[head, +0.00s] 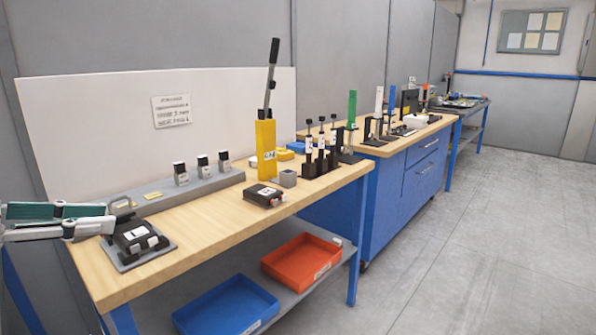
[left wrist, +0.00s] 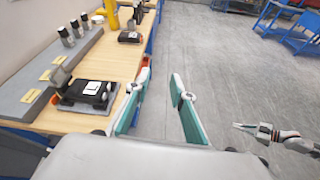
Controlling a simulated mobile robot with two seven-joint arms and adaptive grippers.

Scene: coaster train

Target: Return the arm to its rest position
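My left gripper (head: 108,217) comes in at the left edge of the head view, by the near left end of the wooden bench (head: 185,254). Its teal-padded fingers are parallel and apart. In the left wrist view my left gripper (left wrist: 160,78) is open, with only grey floor showing between the fingers. A black device on a grey plate (head: 137,240) lies on the bench close to the fingertips in the head view; I see no contact. In the left wrist view, my right gripper (left wrist: 256,131) shows small at the right, over the floor; its finger state is unclear.
A yellow post with a black lever (head: 266,148) stands on the bench. A grey rail (head: 160,199) carries several small blocks behind the device. A blue bin (head: 226,308) and a red bin (head: 301,262) sit on the lower shelf. The floor (head: 480,240) on the right is clear.

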